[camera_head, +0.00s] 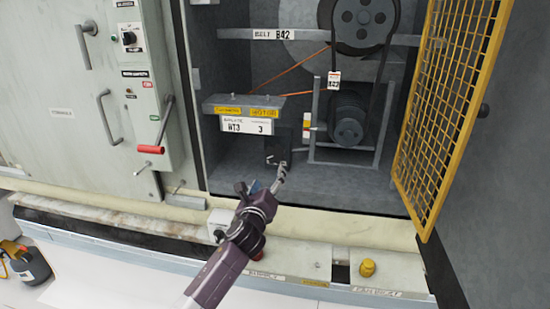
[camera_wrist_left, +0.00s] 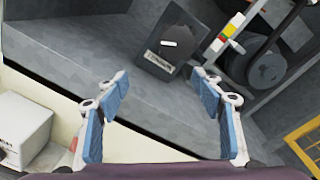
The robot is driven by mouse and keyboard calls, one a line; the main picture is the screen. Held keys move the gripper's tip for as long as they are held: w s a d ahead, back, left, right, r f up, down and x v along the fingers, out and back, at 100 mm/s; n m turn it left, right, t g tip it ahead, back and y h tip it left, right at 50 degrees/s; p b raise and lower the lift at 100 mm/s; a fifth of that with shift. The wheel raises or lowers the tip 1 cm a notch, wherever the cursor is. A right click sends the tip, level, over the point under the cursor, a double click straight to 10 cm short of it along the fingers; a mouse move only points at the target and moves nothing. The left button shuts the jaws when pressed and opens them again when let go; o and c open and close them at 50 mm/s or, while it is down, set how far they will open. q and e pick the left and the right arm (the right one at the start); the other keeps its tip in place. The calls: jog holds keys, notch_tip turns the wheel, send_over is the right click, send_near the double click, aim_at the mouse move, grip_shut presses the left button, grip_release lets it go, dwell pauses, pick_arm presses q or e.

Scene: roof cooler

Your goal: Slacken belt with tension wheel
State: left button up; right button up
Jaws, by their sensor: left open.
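The black belt (camera_head: 380,92) runs from a large dark pulley (camera_head: 357,22) at the top of the open cabinet down to a small grooved pulley (camera_head: 347,128). A dark labelled block (camera_wrist_left: 168,48) stands on the cabinet floor in the left wrist view, with a small white bar on its face; in the head view it is dark, low under the shelf (camera_head: 277,150). I cannot make out a tension wheel for certain. My left gripper (camera_head: 264,183) is open and empty in front of the block, apart from it; its blue-padded fingers (camera_wrist_left: 160,105) point towards it. My right gripper is out of view.
A yellow mesh door (camera_head: 452,100) stands open at the right. A shelf with a MOTOR sign (camera_head: 245,103) overhangs the block's area. A yellow knob (camera_head: 367,267) sits on the front ledge. The cabinet floor's front is clear.

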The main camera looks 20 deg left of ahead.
aim_at(274, 157)
pick_arm(q)
jog(key=shift+w+a+r+m+t+b, duration=0.15)
jog(key=shift+w+r+m, duration=0.35)
jog(key=shift+w, duration=1.05)
jog(key=shift+w+a+r+m+t+b, duration=0.15)
jog(key=shift+w+r, duration=0.5)
jog(key=shift+w, duration=0.85)
jog(key=shift+w+a+r+m+t+b, duration=0.15)
jog(key=shift+w+r+m, duration=0.35)
jog(key=shift+w, duration=1.05)
jog(key=shift+d+r, duration=0.1)
jog(key=c, duration=1.2)
jog(key=shift+n, duration=0.25)
